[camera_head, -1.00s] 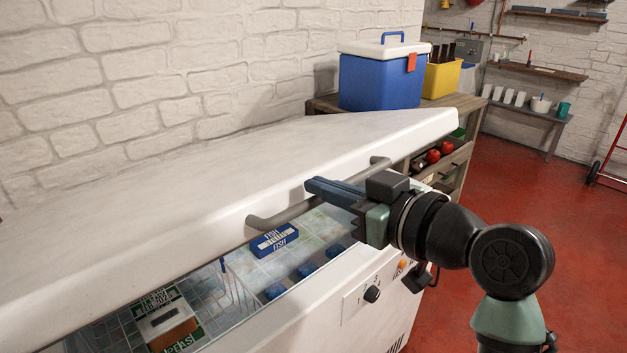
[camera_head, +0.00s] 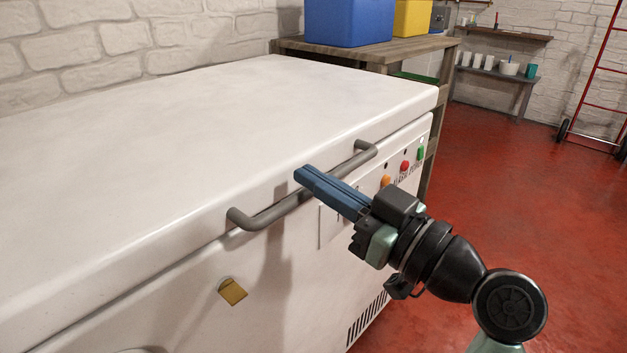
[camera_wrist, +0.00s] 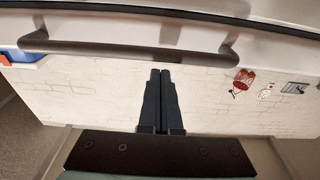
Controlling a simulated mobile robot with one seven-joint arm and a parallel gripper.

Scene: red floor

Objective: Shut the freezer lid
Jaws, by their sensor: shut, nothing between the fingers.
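The white freezer lid (camera_head: 210,130) lies down over the freezer body (camera_head: 300,285) in the head view, with only a thin dark seam along the front edge. The freezer's inside is hidden. A grey bar handle (camera_head: 268,215) runs along the lid's front edge; it also shows across the top of the wrist view (camera_wrist: 120,52). My gripper (camera_head: 305,175) is shut and empty, its blue fingers reaching over the handle in the head view. In the wrist view its fingertips (camera_wrist: 160,73) show just below the handle bar; I cannot tell whether they touch it.
A wooden workbench (camera_head: 420,52) with a blue cooler (camera_head: 348,22) and a yellow box (camera_head: 411,18) stands behind the freezer. A red hand truck (camera_head: 597,95) stands at the far right. The red floor (camera_head: 540,190) right of the freezer is clear.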

